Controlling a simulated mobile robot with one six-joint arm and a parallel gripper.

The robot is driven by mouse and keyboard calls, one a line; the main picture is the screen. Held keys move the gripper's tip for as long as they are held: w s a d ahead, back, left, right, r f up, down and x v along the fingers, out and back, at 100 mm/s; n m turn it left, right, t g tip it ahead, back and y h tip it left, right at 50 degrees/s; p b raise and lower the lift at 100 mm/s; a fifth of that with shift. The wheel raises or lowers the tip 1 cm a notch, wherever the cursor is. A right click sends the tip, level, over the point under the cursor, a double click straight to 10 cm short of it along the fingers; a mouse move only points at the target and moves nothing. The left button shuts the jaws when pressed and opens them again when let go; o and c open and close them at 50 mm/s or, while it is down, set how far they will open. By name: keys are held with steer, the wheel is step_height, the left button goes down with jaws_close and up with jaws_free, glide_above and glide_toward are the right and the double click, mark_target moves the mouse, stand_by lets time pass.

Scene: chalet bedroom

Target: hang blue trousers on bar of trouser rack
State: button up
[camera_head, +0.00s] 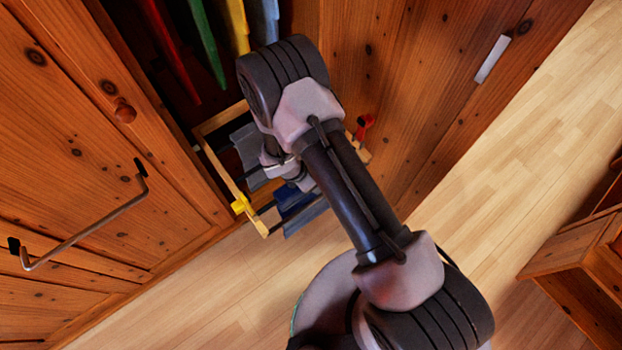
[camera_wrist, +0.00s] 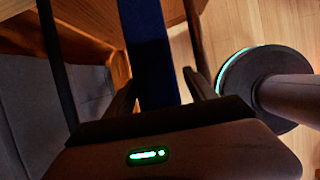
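The trouser rack (camera_head: 232,172) is a pulled-out wooden frame low in the open wardrobe. Blue trousers (camera_head: 292,203) show at its near right part, below my arm. In the wrist view the blue trousers (camera_wrist: 150,55) are a long blue strip running up from my gripper (camera_wrist: 160,76). The two fingers stand apart, one on each side of the strip, with a narrow gap at the right one. My arm hides the fingers in the head view. Whether the blue cloth lies over a bar is hidden. Dark bars (camera_wrist: 57,60) of the rack show in the wrist view.
Grey trousers (camera_head: 247,143) hang on the rack and fill the left of the wrist view (camera_wrist: 45,110). Red, green, yellow and pale blue clothes (camera_head: 207,45) hang above. A wooden door with a bar handle (camera_head: 85,225) stands open at left.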

steer(key=shift+r, duration=0.1)
steer(key=p+v, duration=0.8)
steer(key=v, duration=0.9)
steer(key=w+d+r+m, duration=0.1)
steer(key=d+r+m, duration=0.15)
steer(key=r, duration=0.35)
steer(key=w+d+r+m, duration=0.1)
steer(key=w+r+m, duration=0.1)
steer(key=r+m, duration=0.25)
steer(key=s+d+r+m+y, duration=0.1)
steer(key=s+d+r+m, duration=0.1)
steer(key=d+r+m, duration=0.45)
steer(key=s+d+r+m+y, duration=0.1)
steer(key=s+r+m, duration=0.15)
steer(key=r, duration=0.65)
steer(key=s+d+r+m+t+y, duration=0.1)
steer(key=s+r+m+t+y, duration=0.2)
steer(key=s+r+m, duration=0.9)
steer(key=shift+s+d+m+y+b, duration=0.35)
steer(key=shift+s+d+m, duration=0.1)
steer(key=shift+m, duration=0.15)
steer(key=shift+a, duration=0.1)
